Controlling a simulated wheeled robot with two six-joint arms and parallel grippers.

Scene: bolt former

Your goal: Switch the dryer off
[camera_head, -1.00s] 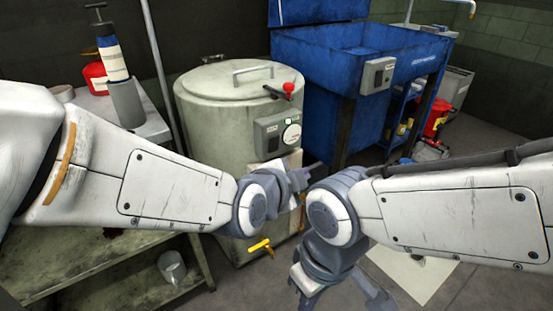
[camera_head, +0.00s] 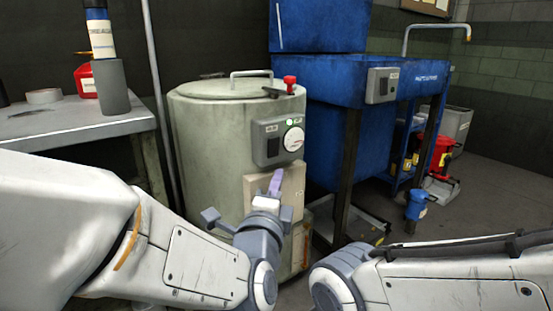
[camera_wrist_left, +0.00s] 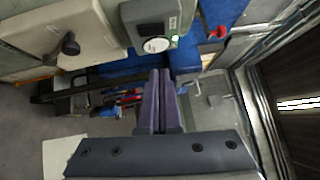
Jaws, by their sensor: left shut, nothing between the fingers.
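The dryer (camera_head: 212,135) is a pale green drum with a lid, left of the blue sink unit. Its grey control box (camera_head: 265,145) has a round white dial (camera_head: 293,139) and a lit green lamp (camera_head: 289,122). In the left wrist view the control box (camera_wrist_left: 148,12), dial (camera_wrist_left: 156,45) and green lamp (camera_wrist_left: 175,37) lie just beyond the fingertips. My left gripper (camera_head: 276,181) is shut and empty, pointing up just below the control box, apparently apart from it. Its purple fingers also show in the left wrist view (camera_wrist_left: 161,78). My right gripper is out of view; only its arm shows.
A red-knobbed lever (camera_head: 289,84) sits at the lid's edge. A beige box (camera_head: 290,187) is on the drum below the controls. The blue sink unit (camera_head: 330,75) stands to the right, a grey table (camera_head: 80,125) to the left. Open floor lies at far right.

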